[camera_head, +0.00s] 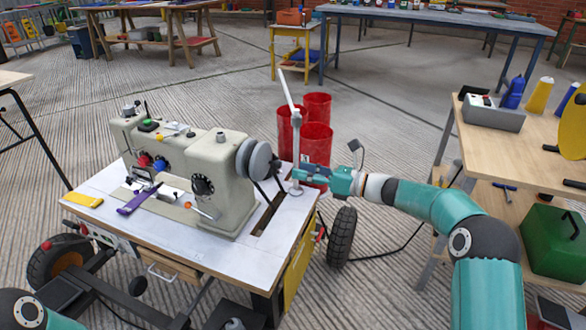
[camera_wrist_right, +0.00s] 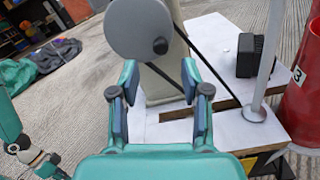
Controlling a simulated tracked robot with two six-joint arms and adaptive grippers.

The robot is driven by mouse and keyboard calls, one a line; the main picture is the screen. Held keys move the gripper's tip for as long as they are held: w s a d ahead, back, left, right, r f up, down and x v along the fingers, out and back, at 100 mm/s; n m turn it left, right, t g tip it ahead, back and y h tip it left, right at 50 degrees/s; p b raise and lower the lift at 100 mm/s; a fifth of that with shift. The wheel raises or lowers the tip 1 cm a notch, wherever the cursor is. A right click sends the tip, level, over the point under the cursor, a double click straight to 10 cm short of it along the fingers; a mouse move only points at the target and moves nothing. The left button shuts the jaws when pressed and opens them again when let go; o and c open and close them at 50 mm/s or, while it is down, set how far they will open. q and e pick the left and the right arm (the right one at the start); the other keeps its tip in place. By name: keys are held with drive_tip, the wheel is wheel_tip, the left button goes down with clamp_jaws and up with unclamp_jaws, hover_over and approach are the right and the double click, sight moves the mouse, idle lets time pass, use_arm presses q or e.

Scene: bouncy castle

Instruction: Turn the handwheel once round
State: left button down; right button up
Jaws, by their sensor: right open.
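The handwheel (camera_head: 253,160) is a grey disc on the right end of the beige sewing machine (camera_head: 205,180). In the right wrist view the handwheel (camera_wrist_right: 138,32) shows at the top, with a small dark knob (camera_wrist_right: 160,46) near its lower edge. A dark belt (camera_wrist_right: 192,58) runs down from it. My right gripper (camera_head: 296,174) is just right of the handwheel, apart from it. In the right wrist view my right gripper (camera_wrist_right: 160,88) is open and empty, the handwheel beyond its fingertips. Part of my left gripper (camera_wrist_right: 46,164) shows in the right wrist view; its fingers are not clear.
A lamp pole (camera_head: 291,125) stands on the white sewing table (camera_head: 120,205) close to my right gripper. Red bins (camera_head: 315,140) stand behind it. A wooden bench (camera_head: 500,150) stands at right.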

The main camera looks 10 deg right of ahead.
sight(281, 165)
drive_tip(key=b+x, duration=0.1)
drive_tip(key=x, duration=0.6)
drive_tip(key=shift+w+a, duration=0.1)
